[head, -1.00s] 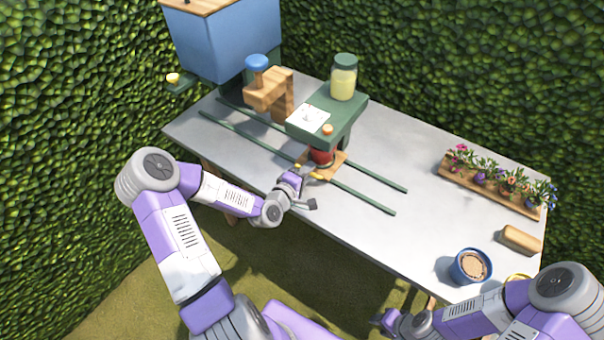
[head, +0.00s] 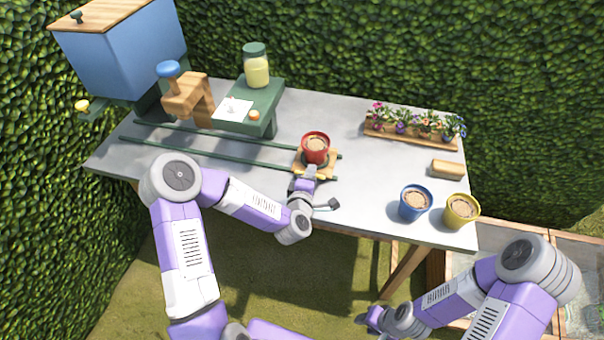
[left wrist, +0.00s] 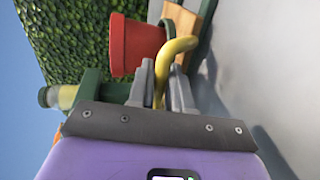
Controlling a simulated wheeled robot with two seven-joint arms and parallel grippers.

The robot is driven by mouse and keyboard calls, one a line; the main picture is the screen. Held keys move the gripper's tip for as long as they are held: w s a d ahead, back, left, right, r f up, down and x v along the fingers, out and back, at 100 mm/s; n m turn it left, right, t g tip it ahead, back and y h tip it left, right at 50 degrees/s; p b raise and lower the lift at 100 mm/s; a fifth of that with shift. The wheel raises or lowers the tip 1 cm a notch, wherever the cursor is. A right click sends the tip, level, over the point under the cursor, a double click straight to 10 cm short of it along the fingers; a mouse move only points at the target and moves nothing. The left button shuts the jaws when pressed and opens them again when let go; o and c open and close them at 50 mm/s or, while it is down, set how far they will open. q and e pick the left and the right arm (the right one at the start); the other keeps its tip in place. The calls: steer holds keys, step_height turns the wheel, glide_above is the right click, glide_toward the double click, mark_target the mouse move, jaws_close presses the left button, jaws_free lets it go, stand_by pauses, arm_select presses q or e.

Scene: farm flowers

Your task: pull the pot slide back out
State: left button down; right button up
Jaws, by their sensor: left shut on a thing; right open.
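The pot slide (head: 326,168) is a small wooden carriage at the right end of two green rails (head: 225,152). A red pot (head: 316,150) filled with brown soil stands upright on it. My left gripper (head: 304,184) is at the slide's front edge. In the left wrist view, the fingers (left wrist: 165,88) are shut on the slide's yellow hooked handle (left wrist: 180,46), with the red pot (left wrist: 135,45) just beyond. My right gripper (head: 368,318) is open and empty, low in front of the table; its fingers are small in view.
A blue pot (head: 414,202), a yellow pot (head: 460,211), a wooden block (head: 448,168) and a flower tray (head: 410,140) are to the right.

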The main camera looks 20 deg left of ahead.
arm_select(q)
steer(key=shift+d, duration=0.4)
steer(key=c, duration=1.2)
jaws_free()
steer(key=shift+d, duration=0.15)
steer(key=p+v, duration=0.1)
steer(key=v, duration=0.6)
steer(key=shift+s+r, duration=0.1)
steer(key=shift+s, duration=0.2)
